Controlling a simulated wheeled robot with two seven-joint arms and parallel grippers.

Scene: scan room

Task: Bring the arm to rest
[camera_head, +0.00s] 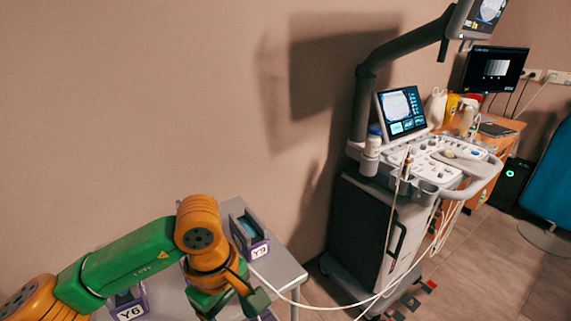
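My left arm, green and orange, comes in from the lower left and reaches over a small grey table (285,268). Its gripper (240,300) points down at the bottom of the view, close to the table. The fingers are partly hidden and seen from above, so I cannot tell whether they hold anything. My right arm and its gripper are not in the view.
A holder marked Y9 (258,252) stands on the table beside the arm. Another marked Y6 (130,312) is partly behind the arm. An ultrasound machine (400,190) with hanging white cables stands right. Behind it is a wooden desk (500,140). Floor (500,270) is open at lower right.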

